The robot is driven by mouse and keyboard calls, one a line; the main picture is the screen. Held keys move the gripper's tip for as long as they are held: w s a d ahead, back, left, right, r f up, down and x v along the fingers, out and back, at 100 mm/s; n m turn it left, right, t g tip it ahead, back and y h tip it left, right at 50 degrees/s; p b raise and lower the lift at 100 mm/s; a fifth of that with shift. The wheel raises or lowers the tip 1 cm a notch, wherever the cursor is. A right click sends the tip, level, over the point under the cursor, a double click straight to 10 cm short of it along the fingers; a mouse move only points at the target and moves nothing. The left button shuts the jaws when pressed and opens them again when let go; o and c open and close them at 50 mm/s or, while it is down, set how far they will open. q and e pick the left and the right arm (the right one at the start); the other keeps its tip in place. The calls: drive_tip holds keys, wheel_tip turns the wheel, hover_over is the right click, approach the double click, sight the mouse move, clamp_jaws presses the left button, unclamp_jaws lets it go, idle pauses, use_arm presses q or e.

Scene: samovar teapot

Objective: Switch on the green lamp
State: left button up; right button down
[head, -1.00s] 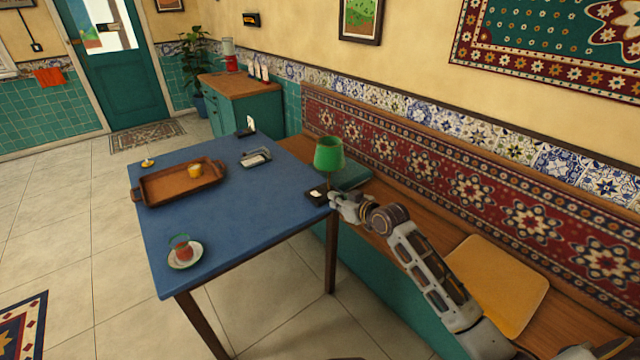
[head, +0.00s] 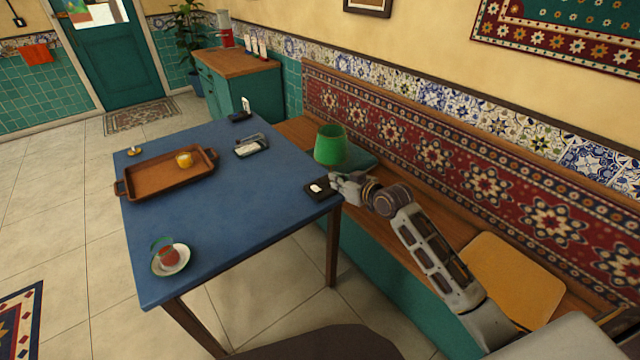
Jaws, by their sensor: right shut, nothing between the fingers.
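The green lamp (head: 331,144) has a plain green shade and stands at the right edge of the blue table (head: 215,245), near the bench. No clear glow shows from the shade. A small black block (head: 316,188) with a white patch on top sits at the table's right corner, just below the shade. My right gripper (head: 336,181) is shut and empty. Its tips are just right of the block and below the shade; I cannot tell whether they touch either. The lamp's stem is hard to make out. My left gripper is not in view.
A brown tray (head: 150,188) with a yellow cup (head: 184,160) lies on the table. A red tea glass on a saucer (head: 184,260) stands at the near left. A grey item (head: 252,146) lies near the far edge. The table's middle is clear. The wooden bench (head: 430,213) runs along the right.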

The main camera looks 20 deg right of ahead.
drive_tip(key=shift+w, duration=0.1)
hover_over(316, 188)
drive_tip(key=s, duration=0.2)
drive_tip(key=shift+s+d+f+b, duration=0.15)
drive_tip(key=shift+f+b, duration=0.1)
drive_tip(key=shift+f, duration=0.6)
drive_tip(key=shift+s+d+f+b, duration=0.1)
drive_tip(key=shift+d+f+b, duration=0.1)
drive_tip(key=shift+f, duration=0.65)
drive_tip(key=shift+w+a+f, duration=0.1)
drive_tip(key=shift+w+f, duration=0.15)
drive_tip(key=shift+s+f, duration=0.15)
drive_tip(key=shift+f, duration=0.75)
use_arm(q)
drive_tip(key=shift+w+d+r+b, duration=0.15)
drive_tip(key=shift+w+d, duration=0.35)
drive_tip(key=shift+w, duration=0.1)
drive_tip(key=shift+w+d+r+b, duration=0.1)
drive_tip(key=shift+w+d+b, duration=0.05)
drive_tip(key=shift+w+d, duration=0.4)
use_arm(e)
drive_tip(key=shift+s+f, duration=0.15)
drive_tip(key=shift+f, duration=0.8)
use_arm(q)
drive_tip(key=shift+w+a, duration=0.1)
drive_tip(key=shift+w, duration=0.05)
